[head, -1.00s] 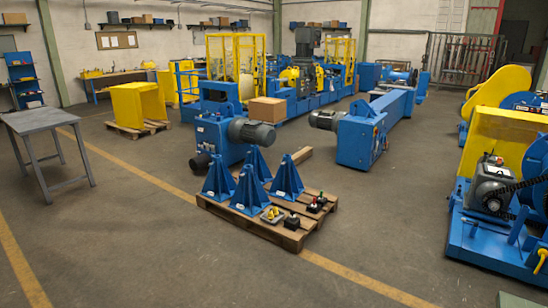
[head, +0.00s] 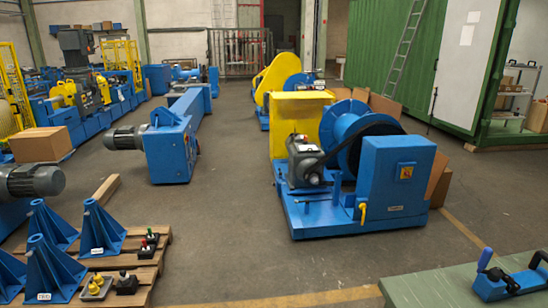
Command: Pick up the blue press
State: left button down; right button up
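A small blue press (head: 508,283) lies on a green-topped bench (head: 412,290) at the bottom right of the head view. It has a long low blue body and an upright lever with a blue grip at its left end. Its right end is cut off by the picture edge. Neither of my grippers is in view, so nothing is seen touching the press.
A large blue machine (head: 402,180) with a drum and motor stands behind the bench. A wooden pallet (head: 150,262) with blue stands (head: 100,228) and small control boxes is at the lower left. The floor between is clear.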

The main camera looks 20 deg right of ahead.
aim_at(535, 279)
jog(key=i+z, duration=0.35)
jog(key=i, duration=0.55)
jog(key=i+j+z, duration=0.1)
jog(key=i+z, duration=0.2)
jog(key=i, duration=0.6)
jog(key=i+l+z, duration=0.15)
jog(key=i+z, duration=0.55)
jog(key=z, duration=0.2)
jog(key=i+z, duration=0.45)
jog(key=i+j+z, duration=0.2)
jog(key=z, duration=0.25)
jog(key=i+l+z, duration=0.1)
jog(key=i+z, duration=0.65)
jog(key=i+j+z, duration=0.1)
jog(key=z, duration=0.25)
jog(key=i, duration=0.1)
